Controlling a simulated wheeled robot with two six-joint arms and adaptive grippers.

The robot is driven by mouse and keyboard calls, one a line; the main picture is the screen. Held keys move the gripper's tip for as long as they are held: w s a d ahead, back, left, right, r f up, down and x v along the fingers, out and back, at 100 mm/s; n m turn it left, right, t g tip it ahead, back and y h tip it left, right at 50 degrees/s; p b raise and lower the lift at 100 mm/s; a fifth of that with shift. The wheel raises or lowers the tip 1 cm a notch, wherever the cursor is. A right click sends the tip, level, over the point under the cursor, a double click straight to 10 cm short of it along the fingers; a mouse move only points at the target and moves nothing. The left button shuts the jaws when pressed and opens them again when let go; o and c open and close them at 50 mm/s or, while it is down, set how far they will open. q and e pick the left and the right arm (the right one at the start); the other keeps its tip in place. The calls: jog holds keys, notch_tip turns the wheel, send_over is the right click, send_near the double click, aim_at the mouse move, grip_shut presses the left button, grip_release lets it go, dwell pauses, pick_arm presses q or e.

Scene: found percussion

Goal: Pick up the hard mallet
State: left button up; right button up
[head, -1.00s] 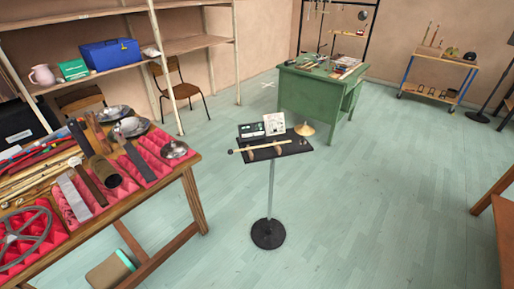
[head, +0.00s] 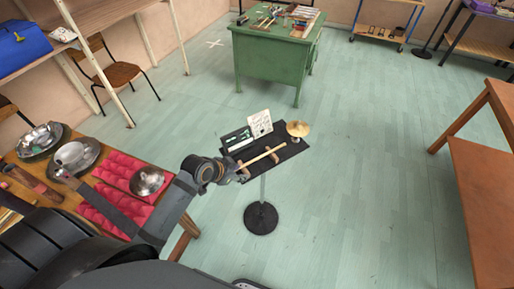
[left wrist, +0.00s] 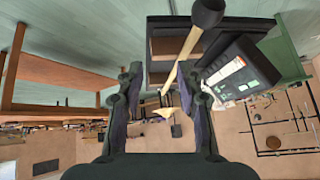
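The hard mallet, a pale stick (head: 264,156), lies across the small black stand tray (head: 285,155) in the head view. In the left wrist view its pale shaft (left wrist: 186,48) slants between the finger sides up to a dark round head (left wrist: 208,12). My left gripper (head: 243,172) is at the tray's left edge, by the mallet's left end. In the left wrist view its two fingers (left wrist: 160,85) stand wide apart, with the shaft crossing the gap. I see no finger closed on it. My right gripper is out of view.
The tray also bears a white card (head: 259,123), a dark case (head: 237,139) and a small brass cymbal (head: 298,129). A table with red foam (head: 120,170) and metal bowls is at left. A green desk (head: 270,65) stands behind.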

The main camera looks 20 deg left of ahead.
pick_arm(q)
jog(key=m+t+h, duration=0.1)
jog(key=m, duration=0.1)
send_near(261, 157)
jog(key=shift+s+a+r, duration=0.3)
jog(key=shift+r, duration=0.25)
jog(key=shift+d, duration=0.15)
jog(key=x, duration=0.4)
jog(key=shift+w+f+p, duration=0.15)
jog(key=shift+w+p, duration=0.15)
jog(key=shift+p, duration=0.1)
jog(key=shift+w+d+f, duration=0.15)
jog(key=shift+w+f, duration=0.05)
jog(key=shift+f, duration=0.05)
jog(key=shift+w+d, duration=0.1)
jog(key=shift+w, duration=0.05)
jog(key=p+x, duration=0.1)
jog(key=x, duration=0.3)
jog(key=shift+w+d+f+p, duration=0.15)
jog(key=shift+w+f+p, duration=0.05)
jog(key=shift+w+p, duration=0.1)
jog(key=shift+c, duration=0.2)
